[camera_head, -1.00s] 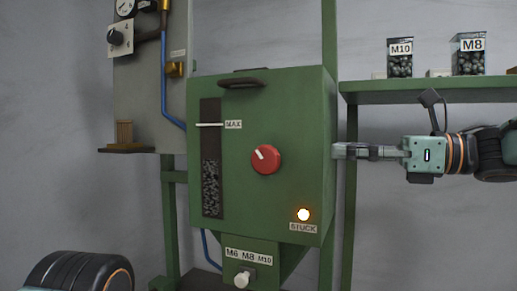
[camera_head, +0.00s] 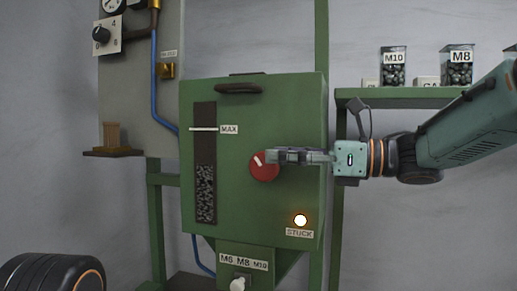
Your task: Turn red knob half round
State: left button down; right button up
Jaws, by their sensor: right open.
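The red knob (camera_head: 262,170) sits on the front of the green hopper box (camera_head: 225,105). A white pointer line on it tilts to the upper left. My right gripper (camera_head: 272,156) comes in from the right with its fingers level, its tips in front of the knob's upper right part and covering it. The gripper is open; I cannot tell whether it touches the knob. My left gripper is out of view; only a dark rounded part of mine shows at the lower left.
A selector knob (camera_head: 238,284) is at the bottom. A green shelf (camera_head: 400,97) with M10 and M8 jars (camera_head: 458,68) stands right, above my right arm. A blue pipe (camera_head: 157,90) runs at left.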

aim_at(260, 154)
jog(key=x, duration=0.3)
jog(key=shift+p, duration=0.3)
jog(key=shift+w+f, duration=0.1)
jog(key=shift+w, duration=0.4)
jog(key=shift+s+a, duration=0.2)
jog(key=shift+a, duration=0.65)
jog(key=shift+c, duration=0.6)
jog(key=shift+w, duration=0.15)
jog(key=shift+c, duration=0.7)
jog(key=shift+d, duration=0.65)
jog(key=c, duration=0.3)
jog(key=shift+a, duration=0.15)
jog(key=c, duration=0.3)
grip_shut()
